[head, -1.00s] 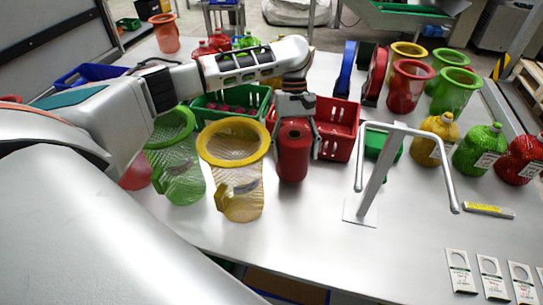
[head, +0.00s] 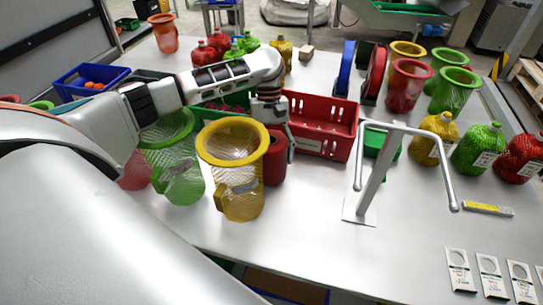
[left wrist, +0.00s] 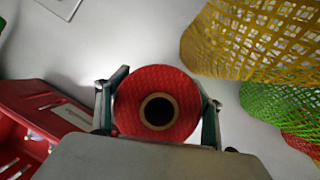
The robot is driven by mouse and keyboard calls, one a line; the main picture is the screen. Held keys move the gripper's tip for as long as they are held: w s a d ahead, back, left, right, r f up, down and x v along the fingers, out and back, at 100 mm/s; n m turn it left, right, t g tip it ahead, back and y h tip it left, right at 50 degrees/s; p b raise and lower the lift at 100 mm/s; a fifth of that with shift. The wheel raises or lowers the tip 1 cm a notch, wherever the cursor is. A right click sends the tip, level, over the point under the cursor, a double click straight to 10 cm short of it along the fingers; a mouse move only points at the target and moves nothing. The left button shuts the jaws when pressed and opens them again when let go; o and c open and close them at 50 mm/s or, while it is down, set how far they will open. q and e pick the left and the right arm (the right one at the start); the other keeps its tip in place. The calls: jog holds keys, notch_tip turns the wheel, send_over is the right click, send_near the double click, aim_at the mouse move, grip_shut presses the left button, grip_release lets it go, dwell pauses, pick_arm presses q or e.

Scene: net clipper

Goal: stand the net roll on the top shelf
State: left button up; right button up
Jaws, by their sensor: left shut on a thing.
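The net roll (head: 275,166) is a red upright cylinder, partly hidden behind a yellow net tube (head: 238,195) in the head view. The left wrist view looks down on its end, a red roll (left wrist: 133,93) with a dark round core hole. My left gripper (head: 277,140) is shut on the roll, one finger on each side. I cannot tell whether the roll's base touches the table. The top shelf is not recognisable in either view. My right gripper is not in view.
A red basket (head: 318,143) stands right of the roll, and a green net tube (head: 184,187) stands left of the yellow one. A white metal stand (head: 376,180) rises further right. The table's front middle (head: 300,225) is clear.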

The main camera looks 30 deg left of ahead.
pick_arm(q)
jog(key=o, duration=1.4)
jog(key=shift+f, duration=0.1)
jog(key=shift+o, duration=0.2)
jog(key=v, duration=1.1)
jog(key=shift+r, duration=0.3)
jog(key=shift+w+r, duration=0.1)
jog(key=shift+r, duration=0.1)
jog(key=c, duration=0.5)
jog(key=shift+r, duration=0.1)
jog(key=c, duration=1.1)
jog(key=shift+d, duration=0.1)
